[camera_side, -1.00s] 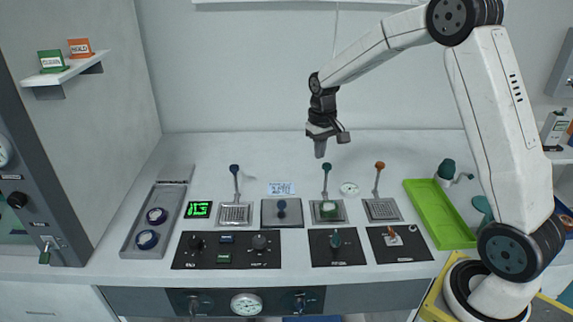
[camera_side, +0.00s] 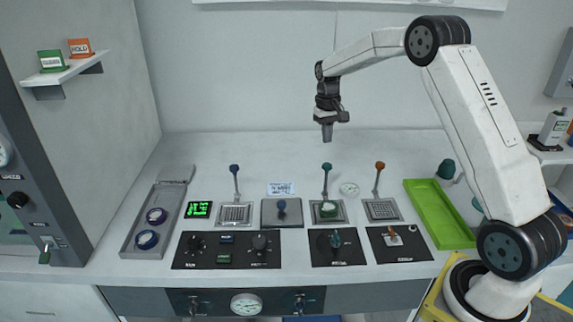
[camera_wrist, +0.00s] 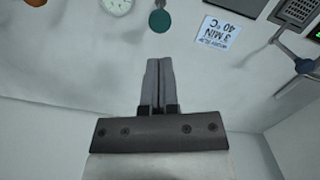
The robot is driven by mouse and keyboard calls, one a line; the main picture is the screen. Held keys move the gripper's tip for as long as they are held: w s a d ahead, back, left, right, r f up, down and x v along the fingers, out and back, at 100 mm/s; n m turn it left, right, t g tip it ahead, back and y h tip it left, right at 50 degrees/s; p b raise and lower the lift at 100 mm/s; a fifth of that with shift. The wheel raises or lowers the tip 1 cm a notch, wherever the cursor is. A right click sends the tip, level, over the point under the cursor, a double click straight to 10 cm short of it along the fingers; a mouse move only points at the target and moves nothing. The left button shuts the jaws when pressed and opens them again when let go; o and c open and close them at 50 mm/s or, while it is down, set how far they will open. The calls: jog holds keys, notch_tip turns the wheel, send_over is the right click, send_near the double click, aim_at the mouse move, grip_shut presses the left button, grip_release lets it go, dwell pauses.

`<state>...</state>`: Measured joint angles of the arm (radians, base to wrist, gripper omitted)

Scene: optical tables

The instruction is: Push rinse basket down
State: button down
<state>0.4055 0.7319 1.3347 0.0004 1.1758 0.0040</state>
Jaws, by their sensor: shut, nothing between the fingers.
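Three baskets with upright rod handles stand in a row on the bench; no legible label tells which is the rinse basket. The left one (camera_side: 235,214) has a blue knob (camera_side: 234,168). The middle one (camera_side: 341,217) has a teal knob (camera_side: 326,167) and holds a pale green-white piece (camera_side: 328,209). The right one (camera_side: 382,210) has an orange knob (camera_side: 380,165). My gripper (camera_side: 327,139) is shut and empty, pointing down, above and apart from the teal knob in the side view. In the wrist view the teal knob (camera_wrist: 159,20) shows just beyond my fingertips (camera_wrist: 158,62).
A lidded station (camera_side: 282,213) with a blue knob stands between the left and middle baskets. Black control panels (camera_side: 226,250) lie in front. A green tray (camera_side: 440,213) is at right, a grey tray (camera_side: 159,215) at left. A card (camera_wrist: 215,33) reads 3 MIN 40 °C.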

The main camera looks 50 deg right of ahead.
aim_at(327, 164)
jog(key=shift+f, duration=0.15)
jog(key=shift+s+a+f, duration=0.1)
jog(key=shift+s+f, duration=0.1)
jog(key=shift+f, duration=1.5)
jog(key=shift+s+a+f, duration=0.1)
jog(key=shift+s+f, duration=0.05)
jog(key=shift+f, duration=1.5)
jog(key=shift+f, duration=2.95)
jog(key=shift+d+r, duration=0.1)
jog(key=shift+w+d+r, duration=0.25)
jog(key=shift+w+d, duration=0.05)
jog(key=shift+w, duration=0.4)
jog(key=shift+w+d+r, duration=0.25)
jog(key=shift+w, duration=0.45)
